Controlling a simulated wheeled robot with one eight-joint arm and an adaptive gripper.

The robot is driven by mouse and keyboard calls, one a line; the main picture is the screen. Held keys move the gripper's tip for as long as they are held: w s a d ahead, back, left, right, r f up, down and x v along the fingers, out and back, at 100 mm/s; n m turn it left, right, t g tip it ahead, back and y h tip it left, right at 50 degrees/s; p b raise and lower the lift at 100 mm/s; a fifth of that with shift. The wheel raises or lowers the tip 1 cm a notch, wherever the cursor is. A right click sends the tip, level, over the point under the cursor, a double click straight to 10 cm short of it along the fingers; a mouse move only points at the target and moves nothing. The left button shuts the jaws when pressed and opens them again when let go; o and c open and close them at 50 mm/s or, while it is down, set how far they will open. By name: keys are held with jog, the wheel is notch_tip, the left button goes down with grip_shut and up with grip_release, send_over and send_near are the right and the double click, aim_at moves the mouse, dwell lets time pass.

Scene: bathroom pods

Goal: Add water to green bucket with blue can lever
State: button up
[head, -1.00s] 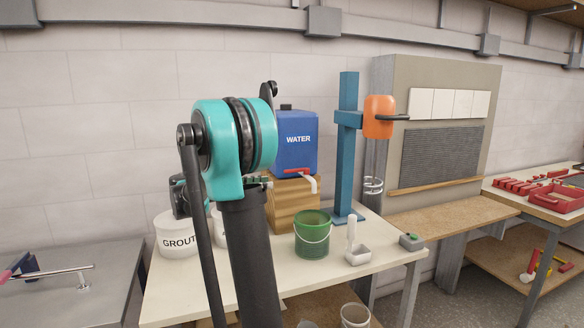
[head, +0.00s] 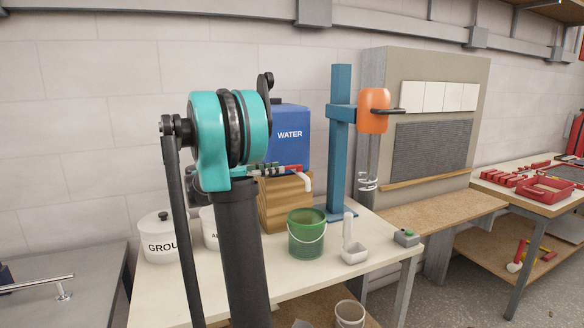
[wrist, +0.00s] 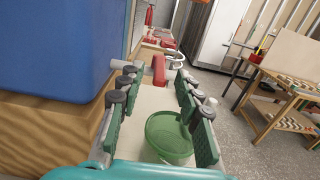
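The blue can (head: 291,128), marked WATER, stands on a wooden block (head: 285,202). Its red lever (head: 292,168) and white spout (head: 306,182) are low on its front. The green bucket (head: 306,238) stands upright on the table, in front of the block and below the spout. My gripper (head: 272,169) is in front of the can, at the lever's height. In the wrist view, my gripper (wrist: 157,78) has its fingers apart, with the red lever (wrist: 159,69) showing between their tips; contact cannot be told. The bucket (wrist: 167,138) shows beyond the fingers. My arm hides part of the can.
A grout bucket (head: 165,242) and another white tub (head: 209,230) stand left on the table (head: 330,277). Right of the green bucket are a white scoop (head: 354,254), a blue stand (head: 339,150) and a small grey box (head: 406,237). An orange container (head: 372,112) hangs on the stand.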

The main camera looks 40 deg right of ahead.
aim_at(292, 166)
jog(key=x, duration=0.7)
jog(key=shift+c, duration=0.2)
grip_shut()
